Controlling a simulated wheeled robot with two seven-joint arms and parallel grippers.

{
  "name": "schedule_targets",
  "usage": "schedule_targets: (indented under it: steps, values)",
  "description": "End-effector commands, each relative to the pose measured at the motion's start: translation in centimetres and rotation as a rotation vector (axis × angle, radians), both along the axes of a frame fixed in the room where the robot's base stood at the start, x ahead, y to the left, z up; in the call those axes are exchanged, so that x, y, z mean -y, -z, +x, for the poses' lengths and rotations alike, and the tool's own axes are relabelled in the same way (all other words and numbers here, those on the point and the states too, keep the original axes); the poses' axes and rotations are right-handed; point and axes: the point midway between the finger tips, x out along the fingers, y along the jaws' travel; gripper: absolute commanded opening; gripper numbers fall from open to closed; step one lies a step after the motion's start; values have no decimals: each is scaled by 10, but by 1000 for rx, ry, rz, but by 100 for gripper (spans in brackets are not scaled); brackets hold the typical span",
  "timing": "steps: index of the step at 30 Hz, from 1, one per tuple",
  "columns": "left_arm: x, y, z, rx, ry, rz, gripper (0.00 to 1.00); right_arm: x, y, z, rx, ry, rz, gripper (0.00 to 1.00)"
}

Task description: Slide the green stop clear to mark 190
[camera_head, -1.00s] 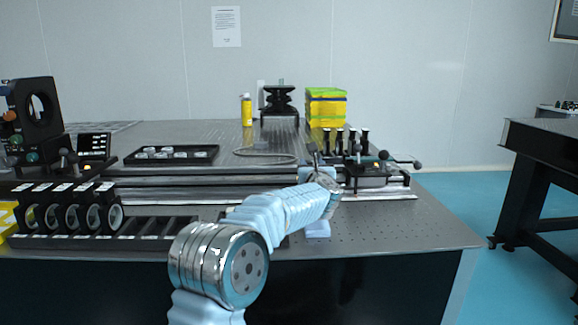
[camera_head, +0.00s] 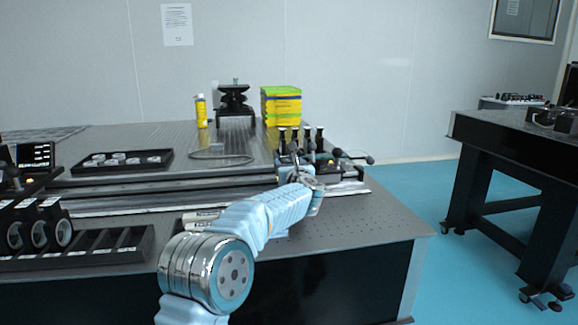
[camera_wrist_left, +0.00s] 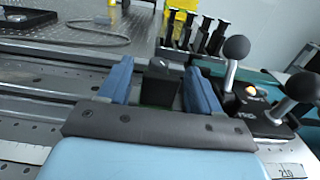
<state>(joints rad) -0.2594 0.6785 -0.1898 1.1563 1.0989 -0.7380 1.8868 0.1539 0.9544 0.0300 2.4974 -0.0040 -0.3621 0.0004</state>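In the left wrist view, a dark block (camera_wrist_left: 160,88) with a small pale knob on top stands between my two blue fingers. It looks nearly black with a faint green tint and seems to be the green stop. My left gripper (camera_wrist_left: 160,92) has its fingers apart on either side of it; a narrow gap shows at the left finger, and the right finger is close to it or touching. In the head view, my left gripper (camera_head: 307,178) is low over the rail (camera_head: 150,198), and the stop is hidden behind it. My right gripper is not in view.
A black carriage (camera_wrist_left: 262,118) with ball-ended levers and an orange light sits right of the stop. The scale mark 210 (camera_wrist_left: 288,170) shows at the lower right. Several black posts (camera_wrist_left: 205,38) stand behind. A lens rack (camera_head: 80,245) is at the left, with a black tray (camera_head: 122,162) behind.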

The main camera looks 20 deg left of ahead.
Motion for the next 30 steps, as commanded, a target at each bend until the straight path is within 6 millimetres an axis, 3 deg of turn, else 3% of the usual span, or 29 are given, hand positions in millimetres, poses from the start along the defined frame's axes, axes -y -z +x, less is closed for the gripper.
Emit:
schedule_targets:
  steps: [11,24,30]
  values:
    - [4,2,-8,0,0,-1,64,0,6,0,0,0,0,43]
    - [57,3,-92,1,3,-1,64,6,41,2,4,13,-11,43]
    - [70,1,-114,0,1,0,64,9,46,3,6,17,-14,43]
